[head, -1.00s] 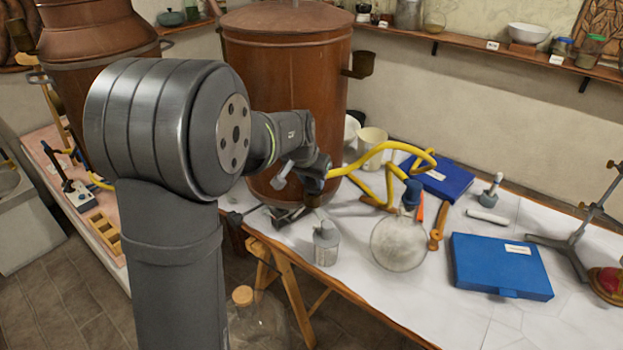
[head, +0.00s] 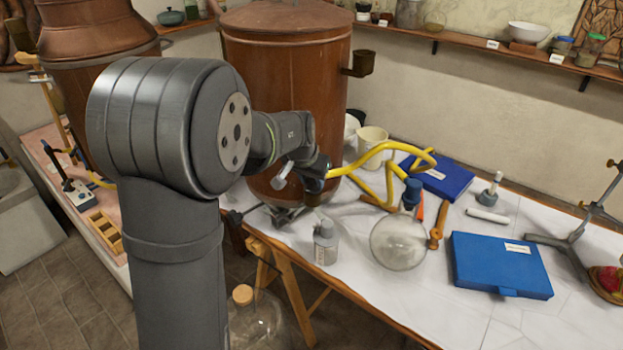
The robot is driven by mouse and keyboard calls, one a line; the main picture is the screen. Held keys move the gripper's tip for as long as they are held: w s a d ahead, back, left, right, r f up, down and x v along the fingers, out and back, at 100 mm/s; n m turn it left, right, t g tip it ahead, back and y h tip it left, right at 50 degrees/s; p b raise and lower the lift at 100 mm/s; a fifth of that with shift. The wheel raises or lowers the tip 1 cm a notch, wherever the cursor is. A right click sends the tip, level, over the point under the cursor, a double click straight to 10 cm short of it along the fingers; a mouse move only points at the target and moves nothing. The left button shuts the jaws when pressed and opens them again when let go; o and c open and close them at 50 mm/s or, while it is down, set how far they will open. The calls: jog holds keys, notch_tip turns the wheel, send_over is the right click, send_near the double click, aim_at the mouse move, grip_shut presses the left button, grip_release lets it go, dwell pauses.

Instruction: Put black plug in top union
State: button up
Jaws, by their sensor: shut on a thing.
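I cannot pick out the black plug with certainty. No top union can be clearly told; a brass cup-shaped fitting (head: 359,63) sticks out from the vessel's upper right side.
A grey bottle (head: 325,243) and a round glass flask (head: 398,245) stand right of my gripper. A yellow hose (head: 375,152) arches beside my wrist. A blue case (head: 500,265) lies further right. A corked glass vessel (head: 262,325) stands below the table edge.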

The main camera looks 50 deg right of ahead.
jog(key=shift+f, duration=0.15)
jog(key=o, duration=1.1)
jog(key=shift+r, duration=3.5)
jog(key=shift+f, duration=0.1)
jog(key=shift+f, duration=2.1)
